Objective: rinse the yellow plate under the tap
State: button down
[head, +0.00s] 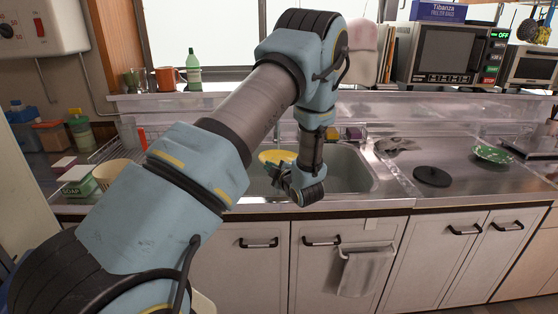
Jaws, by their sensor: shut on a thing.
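The yellow plate (272,156) is over the sink (352,165), at the left side of its basin in the head view. My gripper (280,174) is shut on the plate's near side, and the plate is held tilted. My wrist and the gripper body cover part of the plate. A thin piece of what looks like the tap (276,131) shows behind the plate, mostly hidden by my arm. I cannot make out running water.
A bowl (118,174) and a soap box (77,181) are left of the sink. A black lid (431,176) and a green plate (492,154) lie on the right counter. A towel (365,270) hangs on the cupboard front.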

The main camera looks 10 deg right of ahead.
jog(key=shift+a+f+b+v, duration=0.1)
jog(key=shift+f+v, duration=0.05)
jog(key=shift+v, duration=0.7)
jog(key=shift+a+f+b+v, duration=0.1)
jog(key=shift+f+v, duration=0.1)
jog(key=shift+v, duration=0.65)
jog(key=shift+a+f+b+v, duration=0.1)
jog(key=shift+f+v, duration=0.05)
jog(key=shift+v, duration=0.7)
jog(key=shift+s, duration=0.2)
jog(key=s+r+p, duration=0.1)
jog(key=s+r, duration=0.3)
jog(key=s, duration=0.1)
jog(key=shift+d+p, duration=0.3)
jog(key=shift+d, duration=0.1)
